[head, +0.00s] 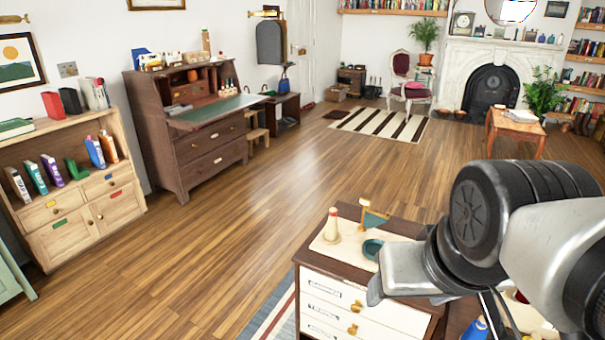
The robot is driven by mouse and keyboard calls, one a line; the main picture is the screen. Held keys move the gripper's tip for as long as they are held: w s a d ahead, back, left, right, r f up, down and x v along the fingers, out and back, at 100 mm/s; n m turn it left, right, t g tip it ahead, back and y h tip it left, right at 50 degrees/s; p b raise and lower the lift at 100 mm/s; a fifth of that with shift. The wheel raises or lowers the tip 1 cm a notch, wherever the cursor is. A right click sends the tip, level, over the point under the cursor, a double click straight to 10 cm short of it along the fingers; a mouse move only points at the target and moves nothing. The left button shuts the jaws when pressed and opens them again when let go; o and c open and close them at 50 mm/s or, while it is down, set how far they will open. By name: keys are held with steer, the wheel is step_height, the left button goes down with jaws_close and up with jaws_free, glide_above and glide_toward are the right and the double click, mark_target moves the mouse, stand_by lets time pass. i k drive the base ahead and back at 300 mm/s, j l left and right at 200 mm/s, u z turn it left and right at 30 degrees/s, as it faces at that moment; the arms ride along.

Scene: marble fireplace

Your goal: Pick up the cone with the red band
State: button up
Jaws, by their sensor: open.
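A pale cone with a red band (332,228) near its top stands upright on a cream mat (322,246) on top of a small chest of drawers (318,270). Nothing covers it in the head view. My gripper (376,290) is in front of the chest, to the right of and lower in the picture than the cone. It is open and apart from the cone. My arm hides much of the gripper and the right part of the chest top.
A blue bottle (475,330) shows at the lower right. A bookshelf (75,190) and a desk (190,130) stand left. The wooden floor between is clear.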

mark_target(331, 236)
steer(key=j, duration=0.1)
steer(key=i+j+z, duration=0.2)
steer(key=z, duration=0.25)
steer(key=i+j+z, duration=0.15)
steer(key=j+z, duration=0.3)
steer(key=i+j+z, duration=0.15)
steer(key=j+z, duration=0.15)
steer(key=z, duration=0.2)
